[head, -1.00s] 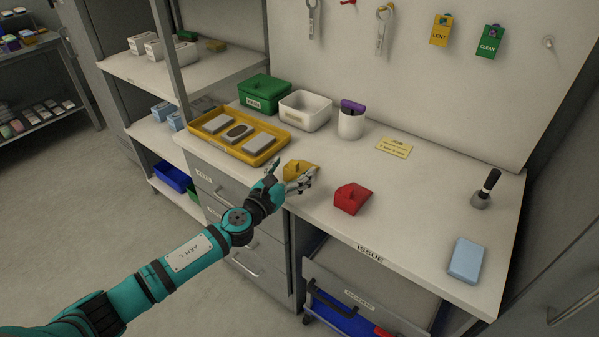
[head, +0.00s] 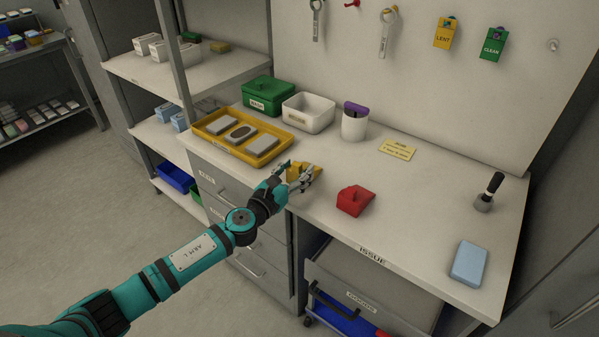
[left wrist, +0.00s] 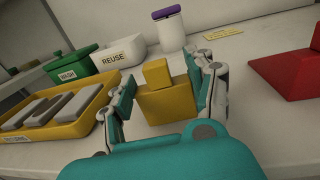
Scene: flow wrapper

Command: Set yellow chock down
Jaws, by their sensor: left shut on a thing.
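The yellow chock (head: 302,171) is at the front part of the white counter, between the yellow tray and the red chock. It also shows in the left wrist view (left wrist: 168,104), a wedge block with a small raised knob on top. My left gripper (head: 299,179) is shut on it, one finger on each side. The chock is upright and low at the counter top; I cannot tell whether its base touches the surface. My right gripper is not in view.
A red chock (head: 355,200) sits to the right. A yellow tray (head: 258,160) with grey blocks stands to the left, with a green bin (head: 268,95), a white bin (head: 308,113) and a white cup (head: 354,126) behind. A blue block (head: 469,262) lies far right. The counter's middle is clear.

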